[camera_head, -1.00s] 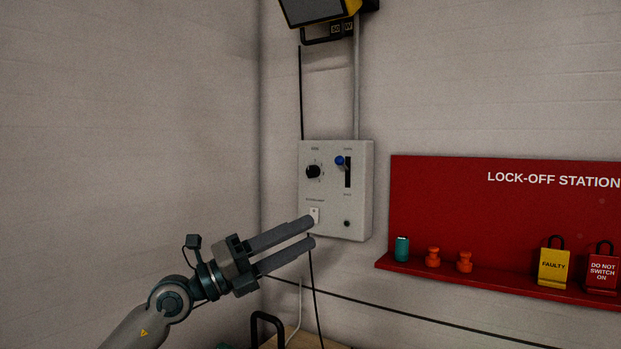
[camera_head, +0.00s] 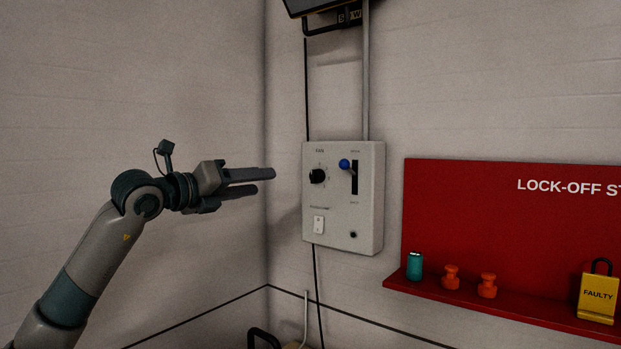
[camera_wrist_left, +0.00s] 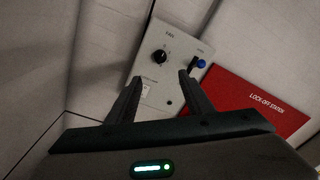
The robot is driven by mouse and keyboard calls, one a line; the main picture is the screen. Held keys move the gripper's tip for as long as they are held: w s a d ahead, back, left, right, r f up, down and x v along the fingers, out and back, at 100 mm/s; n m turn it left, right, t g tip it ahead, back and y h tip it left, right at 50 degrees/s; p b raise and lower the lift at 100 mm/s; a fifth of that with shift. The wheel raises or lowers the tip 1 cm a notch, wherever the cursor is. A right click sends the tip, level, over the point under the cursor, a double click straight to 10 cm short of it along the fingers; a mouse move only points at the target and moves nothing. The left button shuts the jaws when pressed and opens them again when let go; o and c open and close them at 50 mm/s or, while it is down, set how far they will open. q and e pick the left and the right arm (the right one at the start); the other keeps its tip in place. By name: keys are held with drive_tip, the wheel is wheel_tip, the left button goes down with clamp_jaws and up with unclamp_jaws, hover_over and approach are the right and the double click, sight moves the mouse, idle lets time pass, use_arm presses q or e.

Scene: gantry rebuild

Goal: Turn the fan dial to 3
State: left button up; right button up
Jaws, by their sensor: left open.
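The fan dial (camera_head: 317,176) is a round black knob at the upper left of a light grey control box (camera_head: 335,225) on the wall. Small marks ring it; its setting is too small to read. It also shows in the left wrist view (camera_wrist_left: 160,57), beyond the gap between the fingers. My left gripper (camera_head: 273,181) is open and empty, level with the dial and to its left, apart from it. In the left wrist view its fingers (camera_wrist_left: 158,90) spread toward the box. My right gripper is not in view.
A blue-knobbed slider (camera_head: 344,164) is right of the dial. A white rocker switch (camera_head: 319,225) and a small black button (camera_head: 353,235) are below. A red lock-off board (camera_head: 480,210) with a shelf of small items hangs to the right. The wall left of the box is bare.

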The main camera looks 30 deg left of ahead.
use_arm(q)
drive_tip(key=p, duration=0.9)
approach(311, 177)
drive_tip(key=w, duration=0.5)
drive_tip(key=w+d, duration=0.1)
drive_tip(key=w, duration=0.1)
drive_tip(key=shift+w+r, duration=0.2)
drive_tip(key=shift+w+d+f+p, duration=0.1)
drive_tip(key=shift+w+p, duration=0.15)
drive_tip(key=shift+w, duration=0.15)
drive_tip(key=shift+w+d+f+p, duration=0.1)
drive_tip(key=shift+w+p, duration=0.1)
drive_tip(key=shift+w, duration=0.25)
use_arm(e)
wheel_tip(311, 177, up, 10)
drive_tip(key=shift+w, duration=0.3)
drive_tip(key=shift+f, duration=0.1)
use_arm(q)
drive_tip(key=c, duration=1)
